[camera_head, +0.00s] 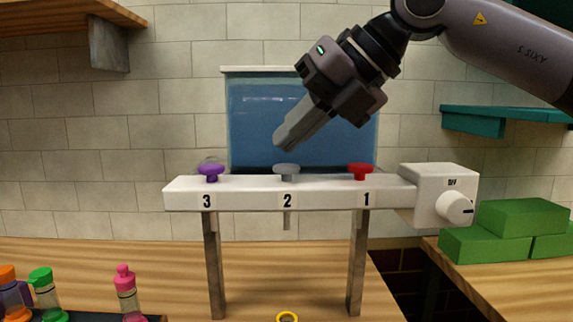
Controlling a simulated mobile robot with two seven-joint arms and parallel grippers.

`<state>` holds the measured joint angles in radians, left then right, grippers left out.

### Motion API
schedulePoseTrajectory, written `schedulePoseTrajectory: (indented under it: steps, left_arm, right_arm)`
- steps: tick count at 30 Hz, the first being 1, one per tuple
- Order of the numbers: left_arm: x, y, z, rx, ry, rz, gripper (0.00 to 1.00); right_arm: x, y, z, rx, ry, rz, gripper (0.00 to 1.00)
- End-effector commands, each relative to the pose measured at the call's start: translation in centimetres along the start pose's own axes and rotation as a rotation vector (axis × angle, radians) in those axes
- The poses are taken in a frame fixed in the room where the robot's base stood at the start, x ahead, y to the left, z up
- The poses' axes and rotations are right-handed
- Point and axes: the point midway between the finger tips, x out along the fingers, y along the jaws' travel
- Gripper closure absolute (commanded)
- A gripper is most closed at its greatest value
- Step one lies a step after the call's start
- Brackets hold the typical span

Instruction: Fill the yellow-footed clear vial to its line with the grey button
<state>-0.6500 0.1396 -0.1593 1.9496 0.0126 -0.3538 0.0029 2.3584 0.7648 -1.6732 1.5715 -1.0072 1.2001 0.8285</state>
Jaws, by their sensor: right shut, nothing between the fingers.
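The grey button (286,170) sits on top of the white dispenser bar (325,198), above the number 2. A grey spout (287,220) hangs under the bar there. A yellow ring (287,316) shows below the spout at the bottom edge of the head view. It is cut off, so I cannot tell whether it is part of the yellow-footed vial; no clear vial body shows there. My right gripper (284,144) is shut and empty, pointing down-left, with its tips just above the grey button and apparently apart from it. My left gripper is out of view.
A purple button (210,171) and a red button (360,171) flank the grey one. A dial box (440,190) is at the bar's right end. A blue tank (255,120) stands behind. Vials with orange, green and pink caps (126,285) stand lower left. Green blocks (515,218) lie right.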

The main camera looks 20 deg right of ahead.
Motion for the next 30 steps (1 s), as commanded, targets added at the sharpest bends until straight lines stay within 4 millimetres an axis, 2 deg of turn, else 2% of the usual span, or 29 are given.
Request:
schedulePoseTrajectory:
  steps: [22,30]
  left_arm:
    - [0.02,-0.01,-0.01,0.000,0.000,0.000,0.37]
    - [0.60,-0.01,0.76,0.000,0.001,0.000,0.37]
  right_arm:
    - [0.01,0.00,-0.01,0.000,0.000,0.000,1.00]
    - [0.63,-0.43,-0.44,0.000,0.002,0.000,1.00]
